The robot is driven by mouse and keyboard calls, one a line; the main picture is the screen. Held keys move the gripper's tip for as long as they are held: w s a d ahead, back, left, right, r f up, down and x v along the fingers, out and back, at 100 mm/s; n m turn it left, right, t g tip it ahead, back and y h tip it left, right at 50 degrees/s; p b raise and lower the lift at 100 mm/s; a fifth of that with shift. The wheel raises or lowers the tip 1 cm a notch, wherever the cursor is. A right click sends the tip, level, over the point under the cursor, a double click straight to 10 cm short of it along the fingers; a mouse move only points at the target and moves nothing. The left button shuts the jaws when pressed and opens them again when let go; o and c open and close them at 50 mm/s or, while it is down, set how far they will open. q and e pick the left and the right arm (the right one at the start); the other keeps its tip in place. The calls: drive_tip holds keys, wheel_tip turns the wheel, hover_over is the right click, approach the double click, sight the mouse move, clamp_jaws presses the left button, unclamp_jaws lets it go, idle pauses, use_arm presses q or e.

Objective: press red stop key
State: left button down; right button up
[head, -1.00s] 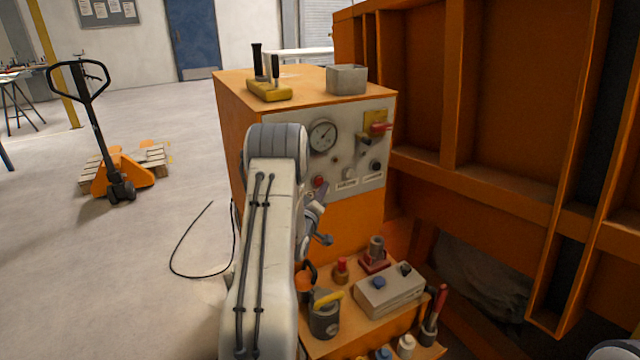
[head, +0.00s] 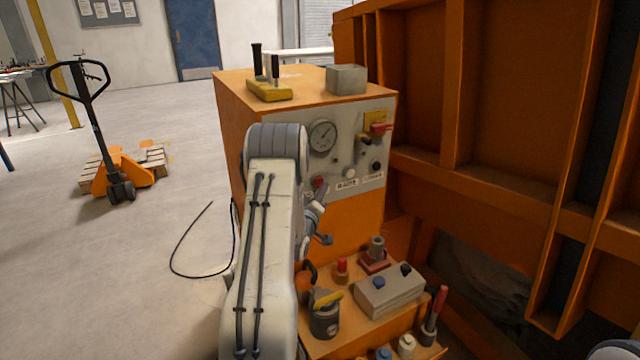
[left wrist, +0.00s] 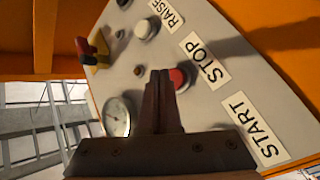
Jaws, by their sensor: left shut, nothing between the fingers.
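The red stop key (head: 318,182) is a round red button low on the grey control panel (head: 338,165) of the orange cabinet. In the left wrist view the red key (left wrist: 180,78) sits beside the STOP label (left wrist: 205,61). My left gripper (left wrist: 160,74) is shut and empty. Its fingertips lie just left of the red key in that view and overlap its edge; I cannot tell whether they touch it. My right gripper is not in view.
The panel also has a gauge (head: 322,136), a red-handled switch (head: 380,128) and a pale button (head: 349,172). A START label (left wrist: 256,130) is near the fingers.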

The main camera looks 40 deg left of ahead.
use_arm(q)
drive_tip(key=shift+w+a, duration=0.2)
drive_tip(key=shift+a, duration=0.2)
drive_tip(key=shift+w+a+b, duration=0.2)
drive_tip(key=shift+a+b, duration=0.2)
drive_tip(key=shift+a, duration=0.05)
idle(0.9)
drive_tip(key=shift+d, duration=0.15)
drive_tip(key=shift+s+d, duration=0.4)
drive_tip(key=shift+d, duration=0.3)
drive_tip(key=shift+s+d+b, duration=0.2)
drive_tip(key=shift+s+d, duration=0.1)
drive_tip(key=shift+d, duration=0.5)
drive_tip(key=shift+s+d+b, duration=0.15)
drive_tip(key=shift+s+d, duration=0.2)
drive_tip(key=shift+d, duration=0.4)
drive_tip(key=shift+s+d+b, duration=0.2)
drive_tip(key=shift+s+d, duration=0.1)
drive_tip(key=shift+d, duration=0.5)
